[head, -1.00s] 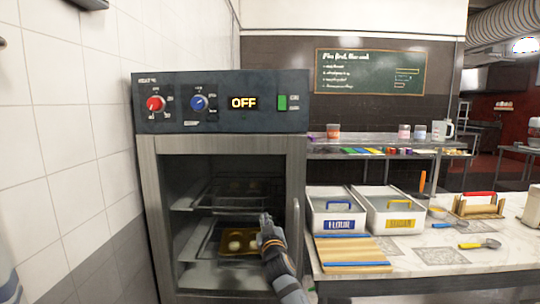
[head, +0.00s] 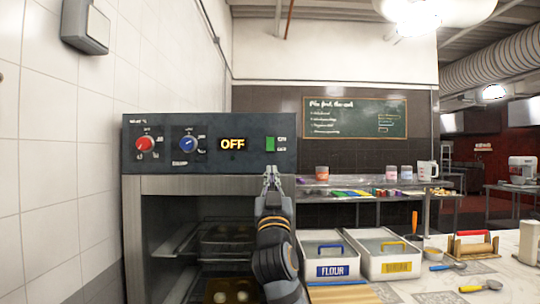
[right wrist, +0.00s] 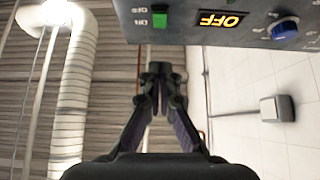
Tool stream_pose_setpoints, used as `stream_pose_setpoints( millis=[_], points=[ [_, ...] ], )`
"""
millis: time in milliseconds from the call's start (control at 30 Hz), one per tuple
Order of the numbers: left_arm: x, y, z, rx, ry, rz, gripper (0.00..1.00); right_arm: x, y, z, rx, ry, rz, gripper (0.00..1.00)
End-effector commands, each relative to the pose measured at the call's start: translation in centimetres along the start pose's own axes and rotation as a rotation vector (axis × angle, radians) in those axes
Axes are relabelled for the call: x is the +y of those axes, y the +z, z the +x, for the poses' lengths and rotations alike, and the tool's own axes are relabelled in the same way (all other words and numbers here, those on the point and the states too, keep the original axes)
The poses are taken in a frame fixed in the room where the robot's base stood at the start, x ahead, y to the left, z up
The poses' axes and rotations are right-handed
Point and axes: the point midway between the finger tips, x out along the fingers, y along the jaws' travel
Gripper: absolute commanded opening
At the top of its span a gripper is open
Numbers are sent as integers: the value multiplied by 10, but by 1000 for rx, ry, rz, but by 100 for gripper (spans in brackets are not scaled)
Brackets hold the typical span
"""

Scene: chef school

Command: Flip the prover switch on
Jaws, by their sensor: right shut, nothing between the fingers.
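The prover (head: 131,190) stands at the left in the head view, with a dark control panel on top. Its green switch (head: 270,144) is at the panel's right, beside the lit display (head: 232,144) that reads OFF. The switch also shows in the right wrist view (right wrist: 159,18), where the panel appears upside down. My right gripper (head: 271,169) is shut and empty, fingertips pointing up, just below the switch in the head view. In the right wrist view its closed fingers (right wrist: 157,70) are below the panel's edge, apart from the switch. My left gripper is not in view.
A red knob (head: 144,144) and a blue knob (head: 188,145) are on the panel's left. The prover chamber below shows racks and a tray with dough. Flour (head: 332,270) and second (head: 398,266) bins stand on the right counter. A tiled wall is close at left.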

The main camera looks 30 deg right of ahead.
Motion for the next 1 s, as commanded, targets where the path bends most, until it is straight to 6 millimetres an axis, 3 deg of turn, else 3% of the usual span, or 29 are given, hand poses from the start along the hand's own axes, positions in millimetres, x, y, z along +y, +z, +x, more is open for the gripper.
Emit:
stream_pose_setpoints(
  millis=[500,700,1000],
  points=[
    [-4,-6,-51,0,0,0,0,1,-2,104,-3,1,-3,0],
    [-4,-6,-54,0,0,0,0,0,21,120,-1,0,-1,0],
    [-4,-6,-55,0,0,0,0,0,29,124,0,-1,-1,0]
  ],
)
